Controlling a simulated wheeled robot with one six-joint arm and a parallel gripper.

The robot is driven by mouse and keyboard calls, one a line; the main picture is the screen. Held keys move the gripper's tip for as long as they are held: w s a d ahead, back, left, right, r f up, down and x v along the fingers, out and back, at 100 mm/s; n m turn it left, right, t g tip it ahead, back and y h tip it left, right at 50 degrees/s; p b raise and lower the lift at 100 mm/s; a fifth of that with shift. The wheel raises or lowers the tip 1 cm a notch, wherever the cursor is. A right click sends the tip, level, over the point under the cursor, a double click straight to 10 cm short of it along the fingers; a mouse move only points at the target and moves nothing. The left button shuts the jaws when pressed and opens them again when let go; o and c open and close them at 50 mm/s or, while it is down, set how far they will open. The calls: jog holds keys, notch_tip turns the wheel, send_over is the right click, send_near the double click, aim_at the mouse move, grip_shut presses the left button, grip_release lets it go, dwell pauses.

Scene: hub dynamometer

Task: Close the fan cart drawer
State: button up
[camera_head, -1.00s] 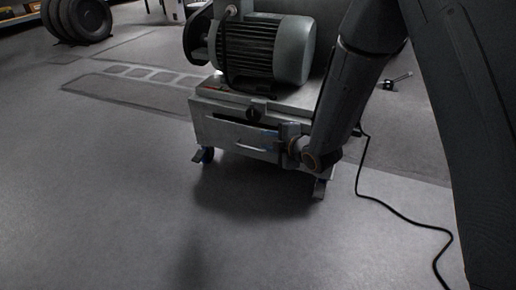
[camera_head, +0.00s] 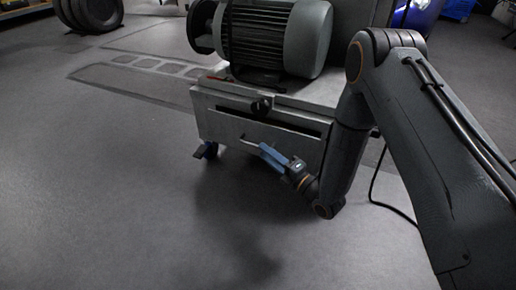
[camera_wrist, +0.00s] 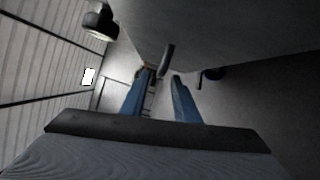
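The fan cart (camera_head: 292,94) is a grey wheeled cart with a motor on top, in the middle of the head view. Its drawer front (camera_head: 225,129) faces me, with a dark gap above it. A bar handle (camera_head: 248,143) is on the drawer front, partly covered by my fingers. My gripper (camera_head: 264,149) is at the handle's right part. In the wrist view, the blue fingers of my gripper (camera_wrist: 162,75) are apart, and a dark bar (camera_wrist: 167,58), likely the handle, shows between and just beyond the tips. I cannot tell whether they touch it.
The cart stands on casters; one (camera_head: 205,150) shows at its left. The motor (camera_head: 275,37) sits on its top. A black cable (camera_head: 376,190) lies on the floor to the right. The floor in front is clear.

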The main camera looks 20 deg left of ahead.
jog(key=shift+b+x, duration=0.85)
jog(key=shift+x, duration=1.4)
jog(key=shift+w, duration=0.15)
grip_shut()
